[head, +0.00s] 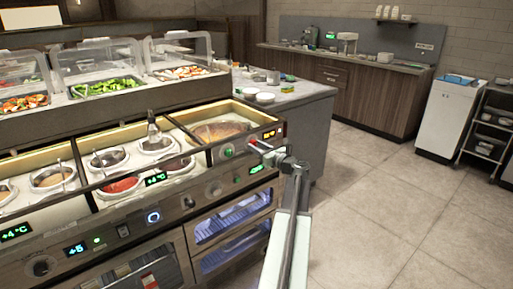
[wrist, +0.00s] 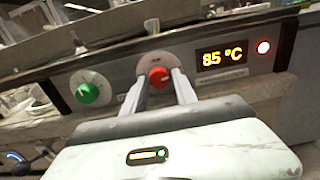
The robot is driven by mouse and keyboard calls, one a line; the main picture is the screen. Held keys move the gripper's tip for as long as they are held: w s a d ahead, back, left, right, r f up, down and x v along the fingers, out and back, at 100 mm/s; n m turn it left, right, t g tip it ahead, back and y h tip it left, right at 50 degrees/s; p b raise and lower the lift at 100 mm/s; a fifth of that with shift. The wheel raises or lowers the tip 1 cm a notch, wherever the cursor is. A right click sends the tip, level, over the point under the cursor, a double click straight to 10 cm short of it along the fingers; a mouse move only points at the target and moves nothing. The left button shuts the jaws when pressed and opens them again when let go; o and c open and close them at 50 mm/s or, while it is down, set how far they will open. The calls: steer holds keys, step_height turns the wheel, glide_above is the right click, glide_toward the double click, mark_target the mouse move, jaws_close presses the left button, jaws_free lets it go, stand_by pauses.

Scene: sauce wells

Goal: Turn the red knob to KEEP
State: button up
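The red knob (wrist: 159,77) sits on a round pale plate on the counter's front panel, left of the amber 85 °C display (wrist: 222,57). A pale pointer mark shows on the knob, but no KEEP lettering is readable around it. My gripper (wrist: 158,88) faces the panel with one finger on each side of the knob. The fingers look apart, and I cannot make out firm contact. In the head view my gripper (head: 261,147) is at the counter's right end, below the small display (head: 269,134); it partly hides the knob.
A green knob (wrist: 90,88) is left of the red one, and a red lamp (wrist: 263,47) is right of the display. Sauce wells (head: 120,185) and a pan well (head: 218,130) lie above the panel. Open tiled floor (head: 390,200) spreads to the right.

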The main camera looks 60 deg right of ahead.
steer(key=c, duration=0.5)
steer(key=shift+w, duration=0.25)
jaws_close()
steer(key=shift+s, duration=0.25)
steer(key=shift+n, duration=8.1)
